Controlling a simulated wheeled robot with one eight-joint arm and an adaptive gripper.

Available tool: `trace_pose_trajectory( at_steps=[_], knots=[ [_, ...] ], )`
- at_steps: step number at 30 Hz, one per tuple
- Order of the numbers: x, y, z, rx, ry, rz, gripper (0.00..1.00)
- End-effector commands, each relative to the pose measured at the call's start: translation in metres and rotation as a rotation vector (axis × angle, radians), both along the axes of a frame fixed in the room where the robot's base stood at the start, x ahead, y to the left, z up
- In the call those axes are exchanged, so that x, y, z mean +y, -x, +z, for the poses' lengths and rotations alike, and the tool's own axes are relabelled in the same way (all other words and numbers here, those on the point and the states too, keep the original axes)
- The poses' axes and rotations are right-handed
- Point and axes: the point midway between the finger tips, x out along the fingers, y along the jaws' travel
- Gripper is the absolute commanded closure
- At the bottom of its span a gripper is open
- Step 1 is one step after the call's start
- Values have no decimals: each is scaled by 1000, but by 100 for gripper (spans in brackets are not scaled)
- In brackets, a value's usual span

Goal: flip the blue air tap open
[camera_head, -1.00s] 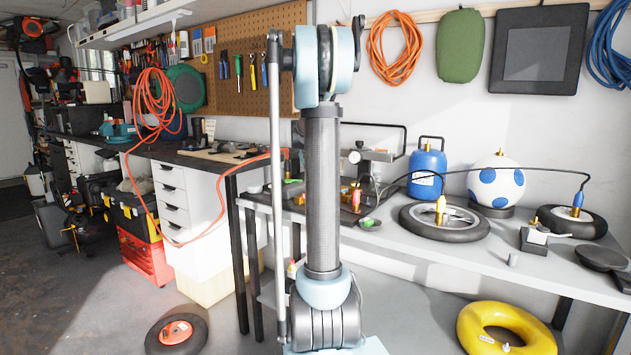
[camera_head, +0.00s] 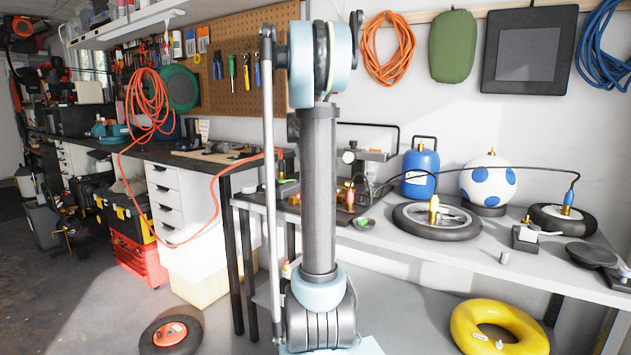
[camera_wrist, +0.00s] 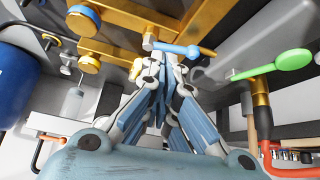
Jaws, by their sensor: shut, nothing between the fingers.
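In the wrist view, the blue tap lever (camera_wrist: 178,48) sticks out to the right from a silver nut under a brass pipe (camera_wrist: 150,12). My gripper (camera_wrist: 168,62) is shut and empty, with its fingertips close below the blue lever. I cannot tell whether they touch it. A green lever (camera_wrist: 280,64) sits to the right, near a brass and red fitting (camera_wrist: 261,100). In the head view my arm stands upright in the middle and hides part of the bench; the blue tap and the gripper cannot be made out there.
A blue tank (camera_wrist: 15,75) is at the left edge of the wrist view; it also shows on the bench in the head view (camera_head: 421,172).

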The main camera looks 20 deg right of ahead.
Motion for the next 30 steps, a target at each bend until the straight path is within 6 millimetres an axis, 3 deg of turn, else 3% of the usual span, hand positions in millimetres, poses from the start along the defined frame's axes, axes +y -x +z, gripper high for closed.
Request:
trace_pose_trajectory(
  at_steps=[15,21,30],
  knots=[
    [29,41,78,2,1,-1,100],
    [32,48,90,1,0,-4,100],
    [33,49,92,1,1,-4,100]
  ],
)
